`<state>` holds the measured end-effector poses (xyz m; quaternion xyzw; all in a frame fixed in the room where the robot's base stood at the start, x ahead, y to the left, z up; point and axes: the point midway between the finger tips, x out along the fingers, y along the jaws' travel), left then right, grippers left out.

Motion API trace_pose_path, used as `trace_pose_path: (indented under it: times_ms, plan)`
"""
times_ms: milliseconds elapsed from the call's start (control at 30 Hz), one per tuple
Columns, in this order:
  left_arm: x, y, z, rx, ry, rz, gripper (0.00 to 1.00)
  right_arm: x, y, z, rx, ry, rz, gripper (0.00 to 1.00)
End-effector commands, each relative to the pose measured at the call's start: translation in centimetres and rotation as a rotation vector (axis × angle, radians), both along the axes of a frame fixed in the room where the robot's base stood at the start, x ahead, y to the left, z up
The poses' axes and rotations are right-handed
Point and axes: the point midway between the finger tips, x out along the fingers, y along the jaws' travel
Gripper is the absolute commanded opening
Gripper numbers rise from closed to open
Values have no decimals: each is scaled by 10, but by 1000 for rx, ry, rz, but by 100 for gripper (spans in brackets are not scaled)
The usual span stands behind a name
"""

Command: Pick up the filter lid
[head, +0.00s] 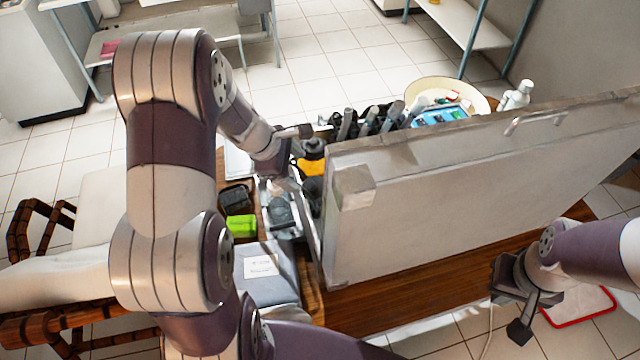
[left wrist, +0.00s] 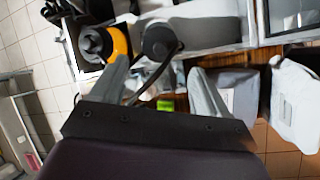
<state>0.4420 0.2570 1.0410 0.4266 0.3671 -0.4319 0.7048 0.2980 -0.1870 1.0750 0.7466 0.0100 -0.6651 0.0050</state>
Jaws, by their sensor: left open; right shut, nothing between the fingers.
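My left gripper (head: 290,152) is at the left end of the open dental case, beside a black-and-orange part (head: 312,165). In the left wrist view its two grey fingers (left wrist: 160,72) are spread apart with nothing held. A dark round piece (left wrist: 160,40) with a looping black cord or tube lies just beyond the fingertips, between them. The black-and-orange part (left wrist: 107,43) is beyond the left finger. I cannot tell for certain which of these is the filter lid. My right gripper (head: 520,310) is shut and empty, low at the right, away from the case.
The case's upright panel (head: 480,190) blocks the right of the work area. Black handpieces (head: 370,120) and a round basin (head: 445,90) stand behind it. A green box (head: 241,226), a clear container (head: 281,210) and a grey package (head: 268,272) lie at the left.

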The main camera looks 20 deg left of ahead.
Motion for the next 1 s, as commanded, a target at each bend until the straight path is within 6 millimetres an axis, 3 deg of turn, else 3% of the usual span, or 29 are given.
trace_pose_path:
  times_ms: [200,367,600,867,1000]
  plan:
    - [16,-15,-45,1,5,-2,75,0,0,-5,0,0,0,0]
    - [23,-20,-61,2,4,-5,75,0,0,-4,0,0,0,0]
    - [39,-29,-99,2,4,-5,75,0,0,-1,0,-1,0,0]
    - [41,-31,-103,4,2,-6,75,0,0,-1,0,0,0,0]
    - [41,-31,-103,4,2,-6,40,0,0,-1,0,0,0,0]
